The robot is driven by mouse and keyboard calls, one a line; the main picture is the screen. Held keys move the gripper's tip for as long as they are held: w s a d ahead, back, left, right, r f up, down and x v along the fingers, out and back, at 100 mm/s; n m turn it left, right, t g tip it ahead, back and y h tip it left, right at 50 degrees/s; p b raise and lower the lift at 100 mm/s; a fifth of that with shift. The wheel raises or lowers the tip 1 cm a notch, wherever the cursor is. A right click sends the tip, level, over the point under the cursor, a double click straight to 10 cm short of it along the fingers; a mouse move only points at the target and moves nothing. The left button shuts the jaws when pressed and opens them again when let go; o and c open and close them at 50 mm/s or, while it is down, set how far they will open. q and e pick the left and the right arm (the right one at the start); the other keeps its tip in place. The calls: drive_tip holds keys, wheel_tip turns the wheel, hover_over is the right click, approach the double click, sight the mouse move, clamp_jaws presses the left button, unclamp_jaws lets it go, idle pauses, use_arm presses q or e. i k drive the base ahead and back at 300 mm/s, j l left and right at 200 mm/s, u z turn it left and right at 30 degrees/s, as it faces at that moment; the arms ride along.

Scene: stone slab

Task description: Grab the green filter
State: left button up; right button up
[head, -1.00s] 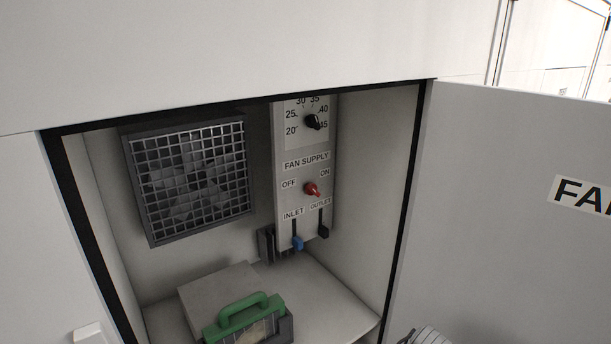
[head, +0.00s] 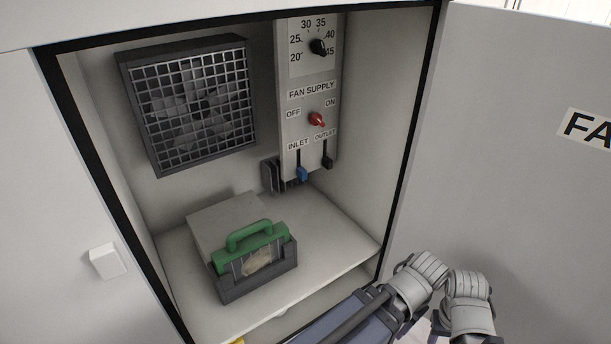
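The green filter (head: 262,240) has a green handle on top and a dirty-looking panel below it. It sits upright in a dark grey holder (head: 262,285) on the cabinet floor, in front of a light grey box. In the head view my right arm shows at the lower right, below and to the right of the filter and outside the cabinet opening. Its gripper fingers cannot be made out. My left gripper is not in view. Nothing touches the filter.
The open cabinet door (head: 500,150) stands to the right. Inside are a fan grille (head: 190,105) and a fan supply panel (head: 308,140) with a dial, red switch, blue inlet lever and black outlet lever. The cabinet floor (head: 330,240) right of the holder is clear.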

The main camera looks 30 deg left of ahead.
sight(242, 258)
drive_tip(key=i+l+u, duration=0.1)
drive_tip(key=u, duration=1.65)
